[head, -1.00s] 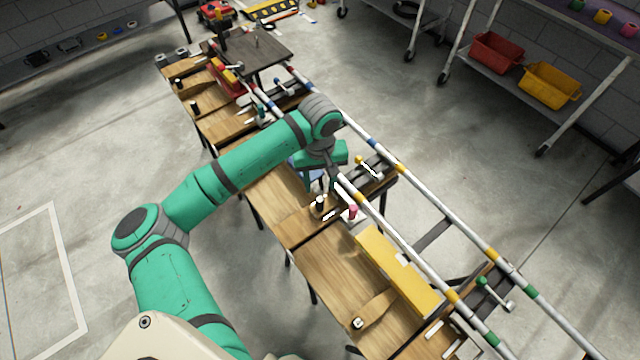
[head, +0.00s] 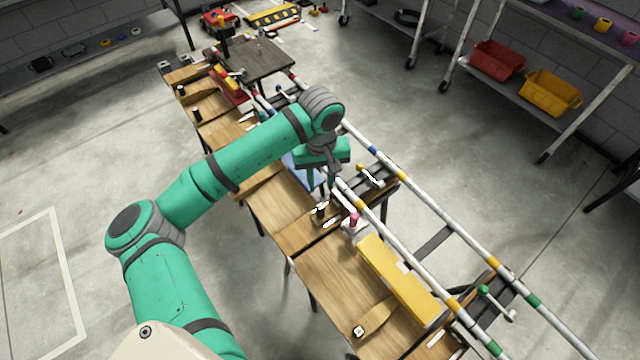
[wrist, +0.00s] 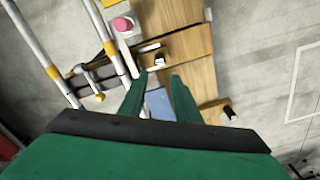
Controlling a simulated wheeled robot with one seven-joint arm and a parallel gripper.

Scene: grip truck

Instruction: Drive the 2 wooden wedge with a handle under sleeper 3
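My gripper (head: 322,180) is over the near side of the track; in the wrist view (wrist: 160,78) its two fingers are apart with nothing held. A wooden wedge with a black handle (head: 320,211) lies on the bench close below it; its handle (wrist: 160,58) shows just beyond the fingertips. Another black-handled wedge (wrist: 228,111) is right of the fingers. A third wooden wedge (head: 376,317) lies nearer me. A dark sleeper (head: 372,182) crosses under the rails beside the gripper; I cannot read any sleeper number. Whether any wedge is under it is unclear.
A pink-topped part (head: 354,219) stands near the handle. A long yellow block (head: 400,280) lies along the near rail. A blue piece (wrist: 158,103) is between the fingers in view. White-banded rails (head: 420,285) run above the bench. The floor at left is clear.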

